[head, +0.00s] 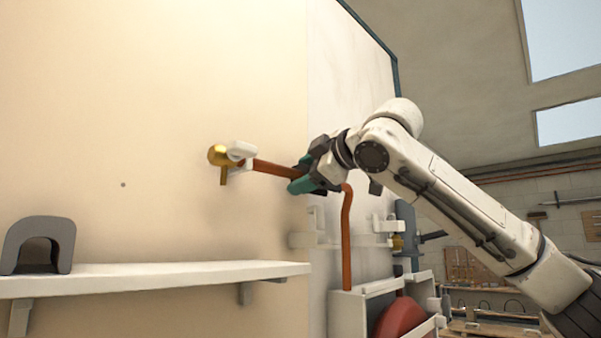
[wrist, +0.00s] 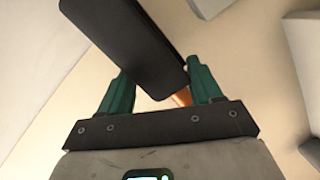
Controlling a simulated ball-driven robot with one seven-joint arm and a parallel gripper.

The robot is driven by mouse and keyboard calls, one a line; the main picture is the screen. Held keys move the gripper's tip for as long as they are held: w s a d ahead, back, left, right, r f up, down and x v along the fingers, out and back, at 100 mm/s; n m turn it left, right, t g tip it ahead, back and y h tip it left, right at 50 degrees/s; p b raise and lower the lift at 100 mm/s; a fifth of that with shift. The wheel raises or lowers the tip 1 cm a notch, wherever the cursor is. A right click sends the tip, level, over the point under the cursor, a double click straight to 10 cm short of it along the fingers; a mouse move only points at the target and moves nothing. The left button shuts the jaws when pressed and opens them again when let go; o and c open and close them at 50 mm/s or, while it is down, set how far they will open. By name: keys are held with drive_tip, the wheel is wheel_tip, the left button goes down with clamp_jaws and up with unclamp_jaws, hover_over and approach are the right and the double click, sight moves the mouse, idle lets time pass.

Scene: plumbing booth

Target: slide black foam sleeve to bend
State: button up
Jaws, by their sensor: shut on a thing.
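The black foam sleeve (wrist: 125,45) shows in the wrist view as a long dark piece slanting between the two green fingers. My gripper (head: 301,177) is shut on it at the pipe, near the bend; the fingers also show in the wrist view (wrist: 160,82). The copper pipe (head: 272,168) runs right from the brass fitting (head: 217,157) on the wall into my gripper. Its lower run (head: 346,235) drops down just right of the gripper. The bend itself is mostly hidden by my gripper. A bit of copper (wrist: 181,97) shows beside the sleeve.
A white clip (head: 241,149) sits beside the brass fitting. A white shelf (head: 150,276) at lower left carries a dark grey arch-shaped piece (head: 40,244). White brackets (head: 315,238) and a bin with a red round thing (head: 402,318) are below right. The wall left is clear.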

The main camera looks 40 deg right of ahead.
drive_tip(key=shift+t, duration=0.5)
drive_tip(key=shift+d, duration=2.4)
drive_tip(key=o, duration=1.2)
drive_tip(key=shift+c, duration=0.2)
drive_tip(key=s+b, duration=0.3)
drive_tip(key=s, duration=0.7)
drive_tip(key=shift+s+a+r, duration=0.2)
drive_tip(key=shift+s+a, duration=0.15)
drive_tip(key=shift+a, duration=0.05)
drive_tip(key=shift+f, duration=0.1)
